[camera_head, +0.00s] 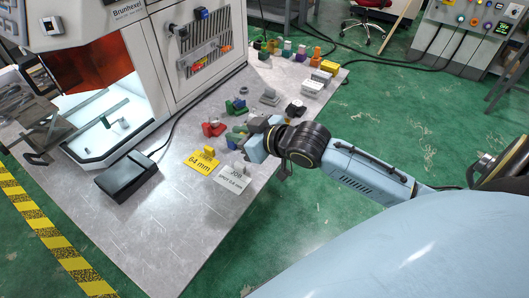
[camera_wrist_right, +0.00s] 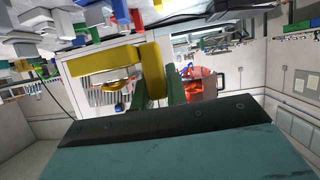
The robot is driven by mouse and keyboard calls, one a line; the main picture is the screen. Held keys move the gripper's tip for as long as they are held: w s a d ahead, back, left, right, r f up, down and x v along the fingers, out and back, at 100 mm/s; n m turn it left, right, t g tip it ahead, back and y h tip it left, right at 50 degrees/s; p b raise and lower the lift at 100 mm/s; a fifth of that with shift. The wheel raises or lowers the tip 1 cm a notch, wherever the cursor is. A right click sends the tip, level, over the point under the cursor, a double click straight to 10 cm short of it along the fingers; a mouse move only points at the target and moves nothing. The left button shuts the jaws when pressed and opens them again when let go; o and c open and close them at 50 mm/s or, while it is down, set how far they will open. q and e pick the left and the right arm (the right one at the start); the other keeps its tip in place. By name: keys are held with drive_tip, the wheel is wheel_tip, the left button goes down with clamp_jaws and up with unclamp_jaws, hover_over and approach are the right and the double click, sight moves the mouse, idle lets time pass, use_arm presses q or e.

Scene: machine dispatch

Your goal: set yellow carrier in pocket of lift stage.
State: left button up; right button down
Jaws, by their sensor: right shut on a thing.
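My right gripper (camera_head: 236,140) reaches in from the right over the grey table, its fingers pointing left. In the right wrist view, its green fingers (camera_wrist_right: 148,97) are shut on a yellow carrier (camera_wrist_right: 150,68), an angular block with a long arm to the left. In the head view, a small yellow piece (camera_head: 208,151) shows left of the fingers, by the yellow 64 mm card; I cannot tell whether it is the held carrier. I cannot pick out the lift stage or its pocket with certainty. My left gripper is not in view.
The table (camera_head: 190,225) is bare at the front. A yellow 64 mm card (camera_head: 201,166) and a white job card (camera_head: 232,179) lie near the gripper. A red part (camera_head: 213,129) and several coloured parts stand beyond. A black box (camera_head: 127,176) sits left, before the open machine (camera_head: 100,75).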

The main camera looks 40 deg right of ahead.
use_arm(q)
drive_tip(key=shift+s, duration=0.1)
use_arm(e)
drive_tip(key=shift+y, duration=0.4)
drive_tip(key=d, duration=0.1)
drive_tip(key=w+d, duration=0.1)
drive_tip(key=d, duration=0.3)
drive_tip(key=shift+w, duration=0.25)
drive_tip(key=shift+a, duration=0.1)
